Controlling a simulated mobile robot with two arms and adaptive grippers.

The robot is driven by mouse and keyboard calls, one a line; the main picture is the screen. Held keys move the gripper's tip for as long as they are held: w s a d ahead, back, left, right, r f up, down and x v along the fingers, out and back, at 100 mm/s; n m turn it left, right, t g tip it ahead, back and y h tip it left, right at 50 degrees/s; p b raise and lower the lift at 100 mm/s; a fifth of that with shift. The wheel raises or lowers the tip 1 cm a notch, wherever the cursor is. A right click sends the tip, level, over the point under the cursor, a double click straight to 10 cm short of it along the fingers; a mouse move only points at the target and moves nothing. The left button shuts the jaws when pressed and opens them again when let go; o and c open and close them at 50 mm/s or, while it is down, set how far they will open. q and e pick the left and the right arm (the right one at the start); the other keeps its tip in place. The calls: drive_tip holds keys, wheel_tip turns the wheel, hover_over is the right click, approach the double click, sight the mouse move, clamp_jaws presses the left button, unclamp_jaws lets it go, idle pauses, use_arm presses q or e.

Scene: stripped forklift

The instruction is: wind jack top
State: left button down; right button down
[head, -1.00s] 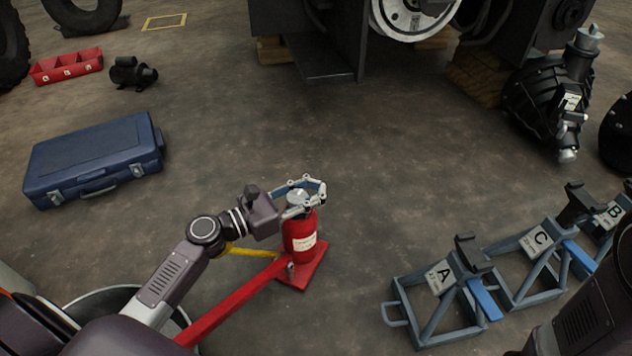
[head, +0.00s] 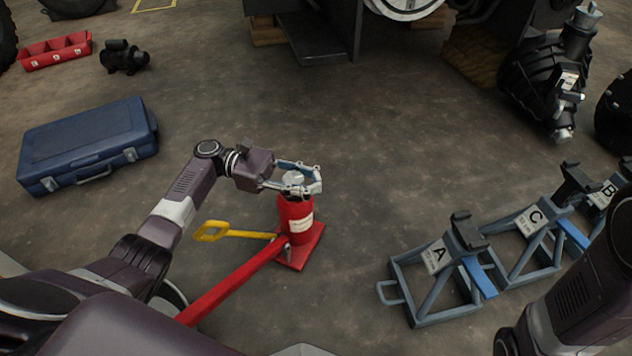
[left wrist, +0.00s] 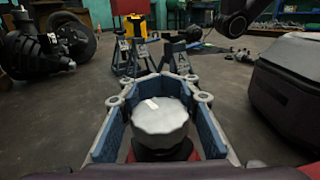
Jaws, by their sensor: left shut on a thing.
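The red bottle jack (head: 296,222) stands upright on its red base plate, with a pale label on its body. Its round, grey-white faceted top (head: 293,178) also shows in the left wrist view (left wrist: 160,122), where it fills the space between the finger pads. My left gripper (head: 303,178) reaches in from the left at the height of the top and is shut on it, with blue-padded fingers on both sides. The lower part of the jack is mostly hidden in the left wrist view. My right arm shows at the lower right of the head view; its gripper is out of sight.
A red bar (head: 232,284) and a yellow handle (head: 232,233) extend from the jack base. A blue case (head: 88,145) lies left. Stands A (head: 437,258), C (head: 534,222) and B (head: 608,190) are at right. The forklift body (head: 325,40) is behind; floor between is clear.

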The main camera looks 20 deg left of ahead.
use_arm(q)
drive_tip(key=shift+s+a+r+m+g+b, duration=0.1)
drive_tip(key=shift+s+m+g+b, duration=0.15)
drive_tip(key=shift+m+g, duration=0.4)
drive_tip(key=shift+s+d+r+m+g+b, duration=0.15)
drive_tip(key=shift+m+g, duration=0.25)
drive_tip(key=shift+g, duration=0.5)
drive_tip(key=shift+s+a+r+m+g+b, duration=0.15)
drive_tip(key=shift+m+g+b, duration=0.15)
drive_tip(key=shift+m+g, duration=0.35)
drive_tip(key=shift+g, duration=0.3)
drive_tip(key=c, duration=1.9)
unclamp_jaws()
drive_tip(key=shift+c, duration=0.2)
drive_tip(key=shift+o, duration=1.4)
drive_tip(key=shift+s+f, duration=0.1)
drive_tip(key=shift+f, duration=0.05)
wheel_tip(320, 180, up, 10)
